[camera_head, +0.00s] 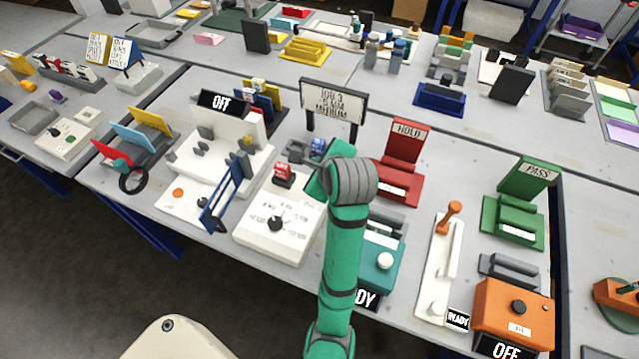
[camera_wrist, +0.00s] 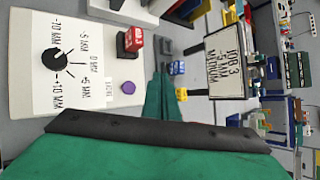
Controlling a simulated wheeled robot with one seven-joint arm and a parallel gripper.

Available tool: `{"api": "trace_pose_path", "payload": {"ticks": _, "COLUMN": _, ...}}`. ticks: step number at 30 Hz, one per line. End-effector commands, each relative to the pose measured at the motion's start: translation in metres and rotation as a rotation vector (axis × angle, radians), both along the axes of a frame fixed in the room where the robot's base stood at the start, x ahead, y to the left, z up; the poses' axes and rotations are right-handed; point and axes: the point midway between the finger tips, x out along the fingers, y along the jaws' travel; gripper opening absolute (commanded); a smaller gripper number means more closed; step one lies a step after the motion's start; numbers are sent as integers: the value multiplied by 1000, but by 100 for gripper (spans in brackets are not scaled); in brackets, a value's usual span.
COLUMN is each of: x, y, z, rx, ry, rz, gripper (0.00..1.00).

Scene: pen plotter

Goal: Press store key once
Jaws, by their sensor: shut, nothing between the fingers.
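A white control box (camera_head: 268,238) has a black dial (camera_head: 276,223) on its top. In the wrist view, the box (camera_wrist: 30,95) shows the dial (camera_wrist: 55,60) ringed by millimetre marks from -10 to +10. A round purple button (camera_wrist: 128,87) is on the same face, beside a small label (camera_wrist: 108,88) too blurred to read surely; it may be the store key. My gripper (camera_wrist: 163,88) is shut and empty, to the right of the purple button in the wrist view and apart from it. In the head view my arm hides the button.
A red block (camera_head: 283,175) stands at the box's far edge; it also shows in the wrist view (camera_wrist: 132,42). A red HOLD holder (camera_head: 407,145) and a teal unit (camera_head: 383,262) are to the right.

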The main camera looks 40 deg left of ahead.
Motion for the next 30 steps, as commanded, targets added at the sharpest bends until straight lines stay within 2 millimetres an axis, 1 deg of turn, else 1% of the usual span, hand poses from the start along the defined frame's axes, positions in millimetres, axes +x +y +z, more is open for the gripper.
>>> {"api": "trace_pose_path", "payload": {"ticks": 7, "x": 0, "y": -1, "z": -1, "rx": 0, "ry": 1, "rz": -1, "gripper": 0}}
{"api": "trace_pose_path", "payload": {"ticks": 11, "x": 0, "y": -1, "z": -9, "rx": -2, "ry": 1, "rz": -1, "gripper": 0}}
{"api": "trace_pose_path", "payload": {"ticks": 24, "x": -3, "y": 4, "z": -63, "rx": -1, "ry": 3, "rz": 8, "gripper": 0}}
{"api": "trace_pose_path", "payload": {"ticks": 30, "x": -2, "y": 2, "z": -80, "rx": 0, "ry": 2, "rz": 4, "gripper": 0}}
